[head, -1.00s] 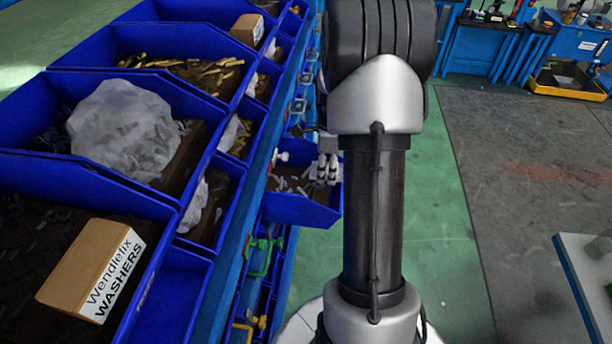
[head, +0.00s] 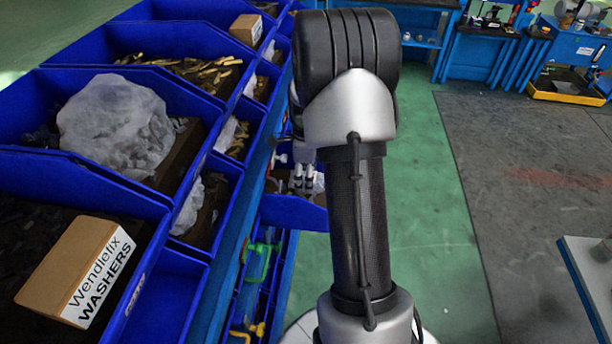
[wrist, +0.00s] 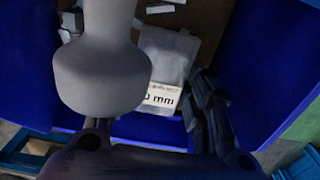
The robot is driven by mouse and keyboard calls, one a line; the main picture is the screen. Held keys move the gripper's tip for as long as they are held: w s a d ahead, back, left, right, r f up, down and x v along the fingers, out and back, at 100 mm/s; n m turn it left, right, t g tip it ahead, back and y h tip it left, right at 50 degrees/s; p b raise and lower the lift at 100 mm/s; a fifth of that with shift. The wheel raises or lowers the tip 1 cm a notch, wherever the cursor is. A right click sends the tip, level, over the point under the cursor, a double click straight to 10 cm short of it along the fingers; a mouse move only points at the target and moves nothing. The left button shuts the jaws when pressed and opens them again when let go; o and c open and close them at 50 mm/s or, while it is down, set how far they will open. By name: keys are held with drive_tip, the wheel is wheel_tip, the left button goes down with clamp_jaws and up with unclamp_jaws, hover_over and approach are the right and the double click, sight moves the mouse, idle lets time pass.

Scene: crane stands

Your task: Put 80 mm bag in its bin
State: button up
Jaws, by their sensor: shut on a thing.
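A pale bag (wrist: 168,60) with a white label lies in a blue bin (wrist: 270,70) in the wrist view. Only "0 mm" is readable on the label; the digit before it is hidden. My gripper (wrist: 150,118) is at the bag's label end, with the right finger against its side. The left finger is mostly hidden behind a big grey rounded shape, and the jaws are shut on the bag. In the head view my gripper (head: 304,172) is down inside the small blue bin (head: 290,212), partly hidden by my arm.
Large blue bins at left hold a wrapped clear bag (head: 115,125), a Wendlefix washers box (head: 75,270) and brass parts (head: 205,72). Pale loose pieces (wrist: 160,7) lie in the bin by the bag. Green floor (head: 440,190) is open at right.

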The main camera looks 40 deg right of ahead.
drive_tip(key=o, duration=1.2)
drive_tip(key=shift+f, duration=0.1)
wheel_tip(320, 180, up, 12)
drive_tip(key=p, duration=0.4)
drive_tip(key=shift+r, duration=0.2)
drive_tip(key=shift+f, duration=0.1)
